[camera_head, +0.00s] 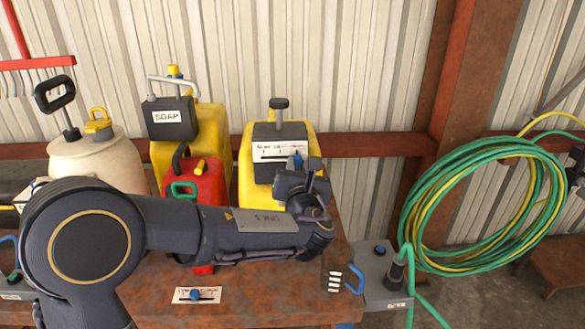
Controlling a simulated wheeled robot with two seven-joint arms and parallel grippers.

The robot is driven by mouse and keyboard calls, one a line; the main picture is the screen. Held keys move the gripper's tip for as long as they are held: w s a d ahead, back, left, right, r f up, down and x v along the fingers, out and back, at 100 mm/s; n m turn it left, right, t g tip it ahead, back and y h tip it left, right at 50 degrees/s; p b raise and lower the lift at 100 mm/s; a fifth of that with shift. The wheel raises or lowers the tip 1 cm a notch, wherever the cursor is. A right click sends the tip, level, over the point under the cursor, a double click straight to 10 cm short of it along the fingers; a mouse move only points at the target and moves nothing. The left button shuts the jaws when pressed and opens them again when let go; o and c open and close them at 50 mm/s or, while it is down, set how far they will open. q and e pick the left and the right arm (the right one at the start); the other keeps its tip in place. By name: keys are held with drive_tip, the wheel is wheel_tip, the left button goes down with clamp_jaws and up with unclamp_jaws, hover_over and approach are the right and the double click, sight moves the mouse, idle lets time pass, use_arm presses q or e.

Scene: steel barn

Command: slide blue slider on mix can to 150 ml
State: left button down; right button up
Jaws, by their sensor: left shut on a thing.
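The mix can appears to be the yellow can (250,172) with a dark top block (280,131) and black knob. A white scale plate (272,152) with small markings is on its front; I cannot read the numbers clearly. The blue slider (296,160) shows toward the right end of the scale. My left gripper (304,174) is in front of the can, at the slider, shut on it. The gripper partly hides the slider and the right front of the can. My right gripper is not in view.
A red can (207,178), a yellow SOAP container (205,118) and a cream sprayer tank (95,160) stand left on the table (255,300). A white plate with another blue knob (196,294) lies in front. A grey box (378,270) and green hose (480,200) are right.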

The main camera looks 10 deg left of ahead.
use_arm(q)
drive_tip(key=c, duration=1.2)
unclamp_jaws()
drive_tip(key=shift+d, duration=0.3)
drive_tip(key=shift+a, duration=0.1)
drive_tip(key=shift+s, duration=0.1)
drive_tip(key=shift+s, duration=0.3)
drive_tip(key=b+v, duration=0.2)
drive_tip(key=v, duration=0.5)
